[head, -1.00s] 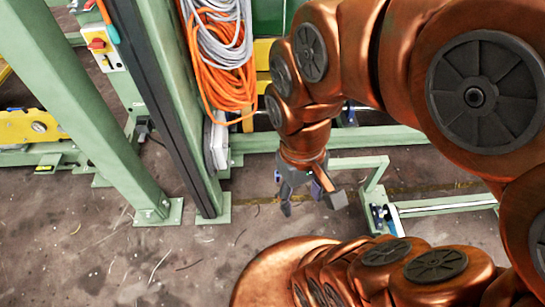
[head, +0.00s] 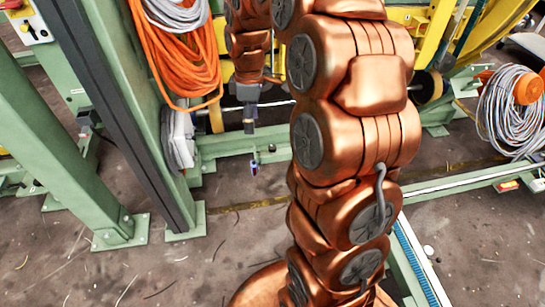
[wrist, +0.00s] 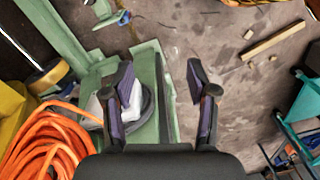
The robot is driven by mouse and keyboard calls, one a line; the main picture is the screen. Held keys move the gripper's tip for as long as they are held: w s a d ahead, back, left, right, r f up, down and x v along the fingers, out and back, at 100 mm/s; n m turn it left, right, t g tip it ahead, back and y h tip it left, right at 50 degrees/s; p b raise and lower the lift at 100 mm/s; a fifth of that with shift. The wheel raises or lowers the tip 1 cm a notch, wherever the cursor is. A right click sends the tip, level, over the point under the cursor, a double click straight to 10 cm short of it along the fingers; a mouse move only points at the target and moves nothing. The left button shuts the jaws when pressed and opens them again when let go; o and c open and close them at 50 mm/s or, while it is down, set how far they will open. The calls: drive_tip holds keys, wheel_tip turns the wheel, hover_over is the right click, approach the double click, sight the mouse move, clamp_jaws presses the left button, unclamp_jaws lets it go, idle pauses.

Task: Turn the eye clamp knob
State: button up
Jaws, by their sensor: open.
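I cannot pick out an eye clamp knob for certain in either current view. My gripper (head: 249,118) hangs at the upper middle of the head view, small and partly blurred against the green frame. In the wrist view my gripper (wrist: 160,75) shows two dark, purple-faced fingers spread wide apart with nothing between them. Below and beyond the fingers are a green steel post and the floor. My copper-coloured arm covers much of the head view's middle and hides what is behind it.
An orange cable coil (head: 180,60) hangs close left of my gripper and also shows in the wrist view (wrist: 45,145). A green post (head: 150,110) stands to the left. A switch box (head: 28,22) is at the far upper left. A grey cable coil (head: 510,105) hangs at right.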

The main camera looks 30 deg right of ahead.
sight(272, 146)
drive_tip(key=w+d+f+n+b, duration=0.1)
drive_tip(key=w+d+f+b, duration=0.2)
drive_tip(key=f, duration=0.3)
drive_tip(key=w+d+f+n+b, duration=0.1)
drive_tip(key=w+d+f+b, duration=0.2)
drive_tip(key=d+f, duration=0.2)
drive_tip(key=w+d+f+n+b, duration=0.1)
drive_tip(key=w+d+f+b, duration=0.1)
drive_tip(key=f, duration=0.5)
drive_tip(key=shift+w+d+n+b, duration=0.2)
drive_tip(key=shift+d+b, duration=0.1)
drive_tip(key=shift+d, duration=0.4)
drive_tip(key=shift+w+d+n+b, duration=0.2)
drive_tip(key=shift+d+b, duration=0.1)
drive_tip(key=shift+d, duration=0.4)
drive_tip(key=shift+f+b, duration=1.05)
drive_tip(key=shift+f, duration=2.8)
clamp_jaws()
